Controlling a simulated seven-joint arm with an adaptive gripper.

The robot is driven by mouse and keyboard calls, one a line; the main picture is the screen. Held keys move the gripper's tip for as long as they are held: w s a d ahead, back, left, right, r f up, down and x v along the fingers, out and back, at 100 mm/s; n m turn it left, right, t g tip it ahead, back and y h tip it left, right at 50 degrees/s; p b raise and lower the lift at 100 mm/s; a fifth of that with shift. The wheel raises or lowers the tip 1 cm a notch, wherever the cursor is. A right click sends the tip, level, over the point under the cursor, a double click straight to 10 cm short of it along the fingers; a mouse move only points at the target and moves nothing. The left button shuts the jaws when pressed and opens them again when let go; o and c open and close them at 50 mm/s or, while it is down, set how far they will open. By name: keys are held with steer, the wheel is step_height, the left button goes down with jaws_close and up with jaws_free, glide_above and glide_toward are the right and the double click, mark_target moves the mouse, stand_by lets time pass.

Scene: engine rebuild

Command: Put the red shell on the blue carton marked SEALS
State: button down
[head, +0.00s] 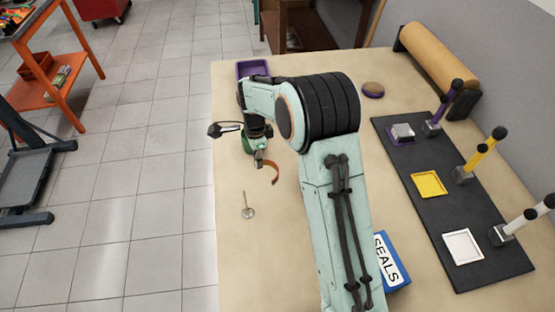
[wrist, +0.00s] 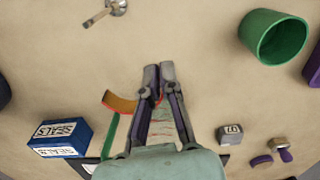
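The red shell (head: 274,171) is a thin, curved orange-red strip beside my gripper (head: 259,159) in the head view. In the wrist view the shell (wrist: 121,103) sticks out to the left of my gripper (wrist: 159,70). A red edge shows between the fingers, whose tips are close together, so my gripper looks shut on the shell. The part between the fingers is mostly hidden. The blue carton marked SEALS (head: 393,268) lies at the front of the table, partly hidden by my arm. It shows whole at lower left in the wrist view (wrist: 59,138), apart from my gripper.
A metal valve (head: 248,211) lies on the tabletop (head: 240,270). A green cup (wrist: 268,40) and a purple bin (head: 252,66) stand toward the far end. A dark mat (head: 425,215) with coloured square trays and stamp-like tools lies right. A tan roll (head: 440,58) lies along the back.

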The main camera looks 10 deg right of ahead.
steer(key=a, duration=1.4)
steer(key=w+d+r+m, duration=0.1)
steer(key=w+d+r, duration=0.1)
steer(key=d+r, duration=1.25)
steer(key=s+d+r+n, duration=0.3)
steer(key=s+d+n, duration=0.3)
steer(key=s+n, duration=0.5)
steer(key=n, duration=0.5)
steer(key=shift+s+n, duration=0.3)
steer(key=shift+d, duration=0.1)
